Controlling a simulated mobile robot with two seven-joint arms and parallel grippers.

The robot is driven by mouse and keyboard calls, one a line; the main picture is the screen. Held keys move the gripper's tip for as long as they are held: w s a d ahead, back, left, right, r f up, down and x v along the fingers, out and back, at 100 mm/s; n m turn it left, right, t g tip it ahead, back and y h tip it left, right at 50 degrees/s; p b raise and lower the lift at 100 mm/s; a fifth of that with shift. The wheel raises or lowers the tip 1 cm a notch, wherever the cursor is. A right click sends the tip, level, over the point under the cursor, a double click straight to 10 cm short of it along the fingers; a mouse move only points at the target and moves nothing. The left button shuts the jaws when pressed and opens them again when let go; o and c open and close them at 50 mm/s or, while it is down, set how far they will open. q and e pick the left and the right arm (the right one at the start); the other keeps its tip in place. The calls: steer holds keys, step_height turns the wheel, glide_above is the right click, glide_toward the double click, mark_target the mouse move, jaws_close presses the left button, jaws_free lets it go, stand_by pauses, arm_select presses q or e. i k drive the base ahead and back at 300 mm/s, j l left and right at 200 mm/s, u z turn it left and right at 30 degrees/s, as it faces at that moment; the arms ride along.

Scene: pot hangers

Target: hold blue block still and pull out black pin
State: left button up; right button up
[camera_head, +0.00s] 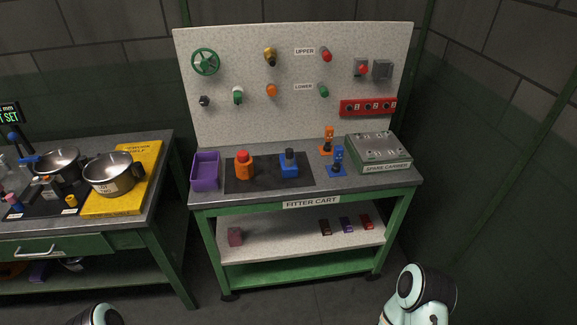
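The blue block (288,170) sits on the black mat on the fitter cart's top. A dark pin (290,154) stands upright in its top, its lower part hidden in the block. Neither gripper is in view. Only a rounded part of one of my arms shows at the bottom left edge and another at the bottom right, both well short of the cart. Nothing touches the block or the pin.
An orange block with a red top (244,166) stands left on the mat (265,180). A purple bin (205,171) is further left. Right are a blue stand (337,162), an orange stand (327,142) and the spare carrier (379,151). A pegboard (225,115) rises behind.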

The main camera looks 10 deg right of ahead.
mark_target(290, 150)
steer(key=i+l+u, duration=0.1)
steer(key=l+u, duration=0.25)
steer(key=u, duration=0.15)
steer(key=l+u, duration=0.7)
steer(key=l, duration=0.8)
steer(key=k, duration=0.05)
